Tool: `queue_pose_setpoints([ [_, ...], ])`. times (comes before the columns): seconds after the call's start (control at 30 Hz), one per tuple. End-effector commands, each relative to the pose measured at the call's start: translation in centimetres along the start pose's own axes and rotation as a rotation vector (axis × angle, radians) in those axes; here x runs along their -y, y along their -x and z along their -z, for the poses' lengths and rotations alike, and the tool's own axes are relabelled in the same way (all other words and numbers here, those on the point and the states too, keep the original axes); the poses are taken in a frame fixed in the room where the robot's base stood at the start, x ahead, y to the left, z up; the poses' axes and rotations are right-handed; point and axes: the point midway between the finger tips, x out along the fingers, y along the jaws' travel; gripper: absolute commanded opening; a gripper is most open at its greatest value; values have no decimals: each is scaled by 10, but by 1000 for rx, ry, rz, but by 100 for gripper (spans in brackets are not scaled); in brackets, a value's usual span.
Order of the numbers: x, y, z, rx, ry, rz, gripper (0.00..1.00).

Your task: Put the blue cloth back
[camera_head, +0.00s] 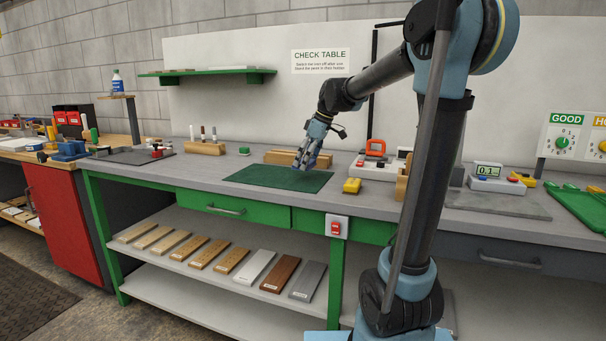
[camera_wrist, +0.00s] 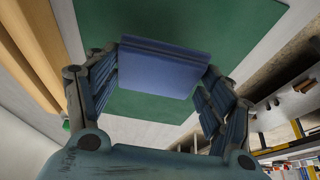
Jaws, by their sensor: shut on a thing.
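My gripper (camera_head: 304,165) is above the dark green mat (camera_head: 258,176) on the grey workbench. In the wrist view my gripper (camera_wrist: 163,66) is shut on the blue cloth (camera_wrist: 168,76), a folded, flat-looking blue piece between the two fingers. The green mat (camera_wrist: 150,104) lies behind the cloth in that view. In the head view the cloth is hard to tell apart from the blue fingers. I cannot tell whether its lower edge touches the mat.
Wooden blocks (camera_head: 285,157) lie behind the mat. A wooden holder with markers (camera_head: 205,148) stands to the left. A green shelf (camera_head: 205,75) hangs above. Several boards lie on the lower shelf (camera_head: 160,285).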

Motion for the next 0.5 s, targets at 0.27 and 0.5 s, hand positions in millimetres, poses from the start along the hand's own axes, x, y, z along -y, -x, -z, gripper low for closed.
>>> queue_pose_setpoints([
  [0.27, 0, -30, -12, 0, 0, 0, 52],
  [0.5, 0, -39, -16, 0, 0, 0, 52],
])
